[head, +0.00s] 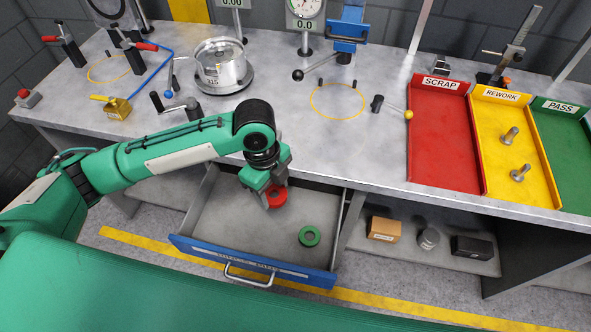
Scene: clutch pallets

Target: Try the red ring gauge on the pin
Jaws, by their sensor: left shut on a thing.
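The red ring gauge (279,196) is held in my left gripper (268,197), over the open drawer. The gripper is shut on the ring and partly hides it. Two grey metal headed pins lie in the yellow REWORK tray: an upper pin (509,136) and a lower pin (520,173). I cannot tell which pin is meant. A green ring gauge (309,236) lies on the drawer floor, to the right of the gripper. My right gripper is not in view.
The blue-fronted drawer (250,262) is pulled out below the bench. The red SCRAP tray (438,140) and green PASS tray (566,150) flank the yellow one. A round metal pot (221,66) and a blue press (346,30) stand on the bench; its middle is mostly clear.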

